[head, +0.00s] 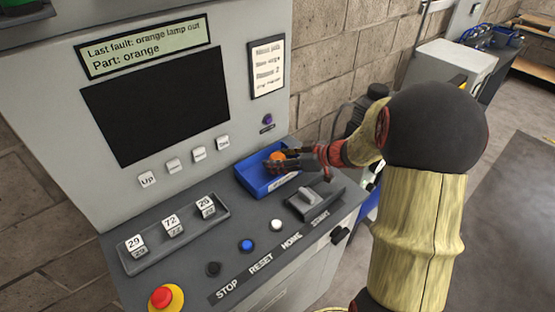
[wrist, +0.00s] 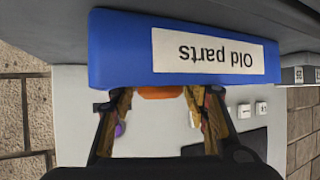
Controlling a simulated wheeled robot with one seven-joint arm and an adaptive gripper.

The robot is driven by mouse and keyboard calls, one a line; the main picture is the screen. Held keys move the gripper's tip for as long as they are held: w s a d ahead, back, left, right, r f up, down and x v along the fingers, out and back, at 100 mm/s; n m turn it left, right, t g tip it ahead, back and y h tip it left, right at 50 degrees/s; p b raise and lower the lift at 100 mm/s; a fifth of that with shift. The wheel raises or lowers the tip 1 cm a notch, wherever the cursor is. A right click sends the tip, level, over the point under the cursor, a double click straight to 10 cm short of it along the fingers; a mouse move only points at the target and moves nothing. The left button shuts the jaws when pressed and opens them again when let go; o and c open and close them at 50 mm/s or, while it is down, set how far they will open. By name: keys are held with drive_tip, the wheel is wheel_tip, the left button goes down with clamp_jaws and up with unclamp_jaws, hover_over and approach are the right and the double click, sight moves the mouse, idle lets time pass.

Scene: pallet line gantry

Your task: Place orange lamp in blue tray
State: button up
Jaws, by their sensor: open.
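The blue tray (head: 262,188) sits on the console's sloped deck, below and right of the dark screen. In the wrist view the tray (wrist: 120,50) appears upside down, with a white "Old parts" label on its wall. The orange lamp (head: 277,156) shows at the tray, beside my fingers. In the wrist view a strip of the lamp (wrist: 160,92) shows past the tray's rim, between my spread fingertips. My gripper (head: 280,163) is open over the tray; its fingers also show in the wrist view (wrist: 162,98). The tray's rim hides most of the lamp, so I cannot tell whether it rests on the floor.
A lever block (head: 313,203) stands close to the tray's right. Blue (head: 246,245) and white (head: 276,225) buttons lie in front, with a red emergency button (head: 162,296) farther left. A number-block rack (head: 177,232) is left of the tray. The screen panel (head: 155,105) rises behind.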

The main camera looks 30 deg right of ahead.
drive_tip(key=shift+r+p, duration=0.2)
drive_tip(key=shift+p, duration=0.1)
drive_tip(key=p+v, duration=0.2)
drive_tip(key=v, duration=0.9)
drive_tip(key=s+a+r+m+g+h, duration=0.1)
drive_tip(key=s+a+r+g, duration=0.15)
drive_tip(key=s+a, duration=0.4)
drive_tip(key=s+a+r+m+g, duration=0.1)
drive_tip(key=s+a+g, duration=0.2)
drive_tip(key=a, duration=0.7)
drive_tip(key=s+a+r+m+h, duration=0.1)
drive_tip(key=s+r+m+h, duration=0.1)
drive_tip(key=s, duration=0.3)
drive_tip(key=s+a+r+m+h, duration=0.2)
drive_tip(key=s+h, duration=0.1)
drive_tip(key=s, duration=0.3)
drive_tip(key=shift+r+m+t+h, duration=0.3)
drive_tip(key=shift+r+t+h, duration=0.05)
drive_tip(key=shift+t+h, duration=0.1)
